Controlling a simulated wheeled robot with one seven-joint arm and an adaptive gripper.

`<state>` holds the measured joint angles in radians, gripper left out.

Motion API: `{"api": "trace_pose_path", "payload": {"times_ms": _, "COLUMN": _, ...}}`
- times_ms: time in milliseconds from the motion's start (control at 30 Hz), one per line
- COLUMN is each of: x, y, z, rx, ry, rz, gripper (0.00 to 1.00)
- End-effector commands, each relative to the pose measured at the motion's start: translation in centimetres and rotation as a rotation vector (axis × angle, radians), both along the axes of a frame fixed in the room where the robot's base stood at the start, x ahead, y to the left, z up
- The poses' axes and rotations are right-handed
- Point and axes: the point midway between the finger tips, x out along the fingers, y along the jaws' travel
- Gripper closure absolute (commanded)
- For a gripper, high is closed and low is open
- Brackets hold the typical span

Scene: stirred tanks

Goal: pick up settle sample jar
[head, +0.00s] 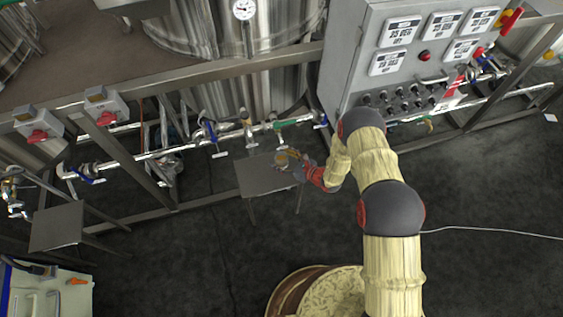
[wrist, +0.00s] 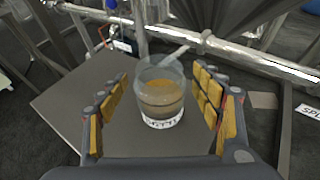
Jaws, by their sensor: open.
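The settle sample jar (wrist: 160,97) is a clear jar with cloudy brown contents and a white printed label band near its base. It stands upright on a small grey table (wrist: 75,98). My gripper (wrist: 162,100) is open, with its yellow-padded fingers on either side of the jar. A gap shows between the jar and the left finger; the right finger is closer, and I cannot tell whether it touches. In the head view the jar (head: 281,160) is small at the tabletop's right side, and my gripper (head: 291,160) reaches it from the right.
A steel pipe with valves (head: 185,146) runs behind the table, below the tanks (head: 250,35). A grey control panel (head: 385,50) stands at upper right. Another small table (head: 57,227) is at left. The dark floor in front is mostly clear.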

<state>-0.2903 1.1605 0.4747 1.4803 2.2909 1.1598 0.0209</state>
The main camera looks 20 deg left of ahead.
Motion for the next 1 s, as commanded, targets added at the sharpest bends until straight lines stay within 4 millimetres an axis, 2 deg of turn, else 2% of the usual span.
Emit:
{"api": "trace_pose_path", "payload": {"times_ms": 167, "x": 0.03, "y": -0.04, "z": 0.12, "rx": 0.001, "ry": -0.001, "rz": -0.001, "gripper": 0.39}}
{"api": "trace_pose_path", "payload": {"times_ms": 1000, "x": 0.02, "y": -0.06, "z": 0.12, "rx": 0.001, "ry": -0.001, "rz": -0.001, "gripper": 0.86}}
